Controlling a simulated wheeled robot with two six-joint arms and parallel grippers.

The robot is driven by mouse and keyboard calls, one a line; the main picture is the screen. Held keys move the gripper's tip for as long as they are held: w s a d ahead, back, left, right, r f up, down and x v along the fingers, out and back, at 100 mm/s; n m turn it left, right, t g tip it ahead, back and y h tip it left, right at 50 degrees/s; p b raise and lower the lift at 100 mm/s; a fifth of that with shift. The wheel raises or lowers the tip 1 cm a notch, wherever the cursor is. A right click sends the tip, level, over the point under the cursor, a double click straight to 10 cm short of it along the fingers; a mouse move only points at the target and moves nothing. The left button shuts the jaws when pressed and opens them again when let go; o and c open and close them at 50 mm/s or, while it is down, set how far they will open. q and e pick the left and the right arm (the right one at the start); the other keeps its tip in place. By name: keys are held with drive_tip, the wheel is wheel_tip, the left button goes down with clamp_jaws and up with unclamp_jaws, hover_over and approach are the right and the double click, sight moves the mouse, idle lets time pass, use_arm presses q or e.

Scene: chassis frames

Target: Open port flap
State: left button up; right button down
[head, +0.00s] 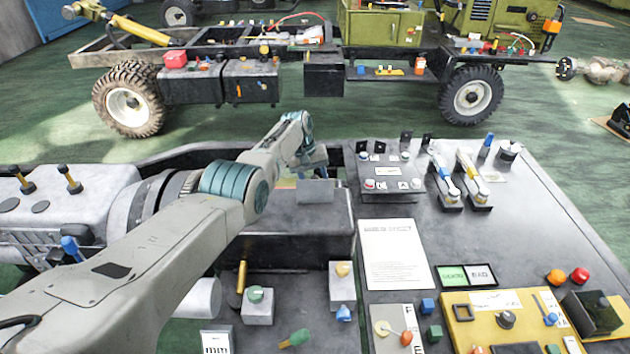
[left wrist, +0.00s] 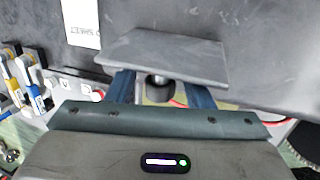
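The port flap looks to be the small grey plate (head: 315,191) at the far edge of a dark box (head: 290,222). In the left wrist view, the grey plate (left wrist: 165,55) lies just past my fingertips, with a dark round part (left wrist: 160,90) below it between the fingers. My left gripper (head: 312,163) is behind the plate in the head view. In the left wrist view its two blue fingers (left wrist: 161,92) are spread apart with their tips hidden under the plate. I cannot tell whether they touch it. My right gripper is not in view.
Right of the box are a white paper sheet (head: 394,254), a switch panel (head: 387,178) and two blue- and yellow-handled levers (head: 460,180). Knobs on blocks (head: 258,304) stand in front. A yellow panel (head: 510,318) is at lower right. Another chassis (head: 300,75) stands behind across green floor.

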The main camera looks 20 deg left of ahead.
sight(314, 177)
use_arm(q)
drive_tip(key=p+v, duration=0.1)
drive_tip(key=v, duration=0.4)
drive_tip(key=shift+r, duration=0.25)
drive_tip(key=shift+b+v, duration=0.7)
drive_tip(key=shift+v, duration=1.95)
drive_tip(key=shift+s+a+f, duration=0.1)
drive_tip(key=shift+s, duration=0.05)
